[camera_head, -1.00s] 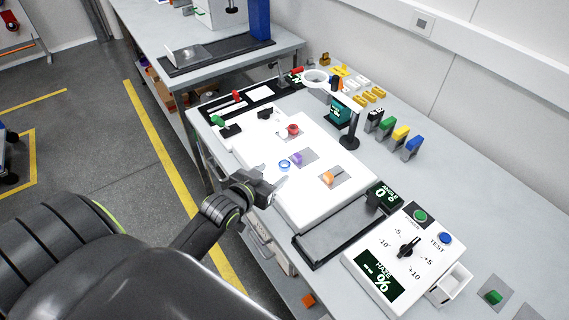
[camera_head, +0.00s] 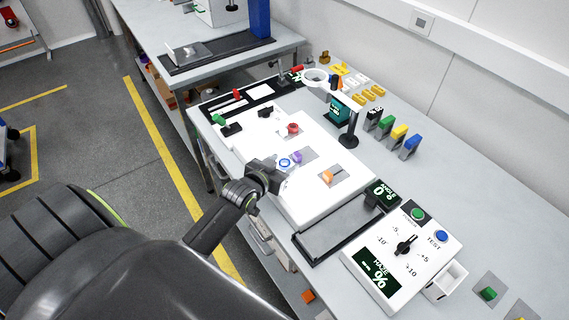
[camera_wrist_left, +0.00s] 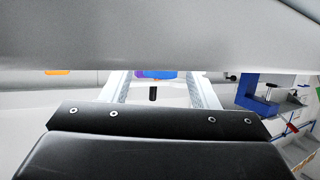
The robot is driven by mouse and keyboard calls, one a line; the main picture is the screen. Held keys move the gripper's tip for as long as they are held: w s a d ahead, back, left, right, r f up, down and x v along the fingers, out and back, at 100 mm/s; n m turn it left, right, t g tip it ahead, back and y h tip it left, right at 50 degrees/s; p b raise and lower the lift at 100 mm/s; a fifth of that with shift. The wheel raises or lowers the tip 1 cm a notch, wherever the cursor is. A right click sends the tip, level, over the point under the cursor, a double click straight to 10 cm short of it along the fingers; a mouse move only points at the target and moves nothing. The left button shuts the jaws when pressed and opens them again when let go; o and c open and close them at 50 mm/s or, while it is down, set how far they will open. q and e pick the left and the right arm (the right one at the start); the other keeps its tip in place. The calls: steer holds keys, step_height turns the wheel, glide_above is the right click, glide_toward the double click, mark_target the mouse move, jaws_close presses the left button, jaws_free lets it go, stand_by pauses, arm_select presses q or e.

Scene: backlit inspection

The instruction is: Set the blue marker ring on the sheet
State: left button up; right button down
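The blue marker ring (camera_head: 284,162) lies on the white, bright panel (camera_head: 308,203), beside a purple piece (camera_head: 297,158). I cannot make out a separate sheet under it. My left gripper (camera_head: 279,171) is low over the panel's left edge, close to the ring. In the left wrist view its two pale fingers (camera_wrist_left: 160,92) stand apart. The blue ring (camera_wrist_left: 158,74) shows between and beyond them, with a gap on each side, and the purple piece (camera_wrist_left: 140,73) is just beside it. A pale band hides the upper part of that view. My right gripper is not in view.
An orange piece (camera_head: 327,177) and a red piece (camera_head: 292,129) also sit on the panel. A ring magnifier on a black stand (camera_head: 348,140) rises behind. A white control box (camera_head: 402,258) and a dark-edged tray (camera_head: 340,226) are at the right front.

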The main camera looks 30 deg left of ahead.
mark_target(282, 166)
arm_select(q)
steer(key=c, duration=1)
step_height(282, 166, up, 10)
steer(key=s+d+r+m+g+h+b, duration=0.1)
steer(key=s+d+r+m+h, duration=0.1)
steer(key=s+d, duration=0.4)
steer(key=s+d+r+m+h+b, duration=0.2)
steer(key=s+d+m+h, duration=0.1)
steer(key=s+d+h, duration=0.1)
steer(key=shift+s+d+r+m+g+h, duration=0.4)
steer(key=shift+s+d, duration=0.5)
steer(key=shift+d, duration=0.35)
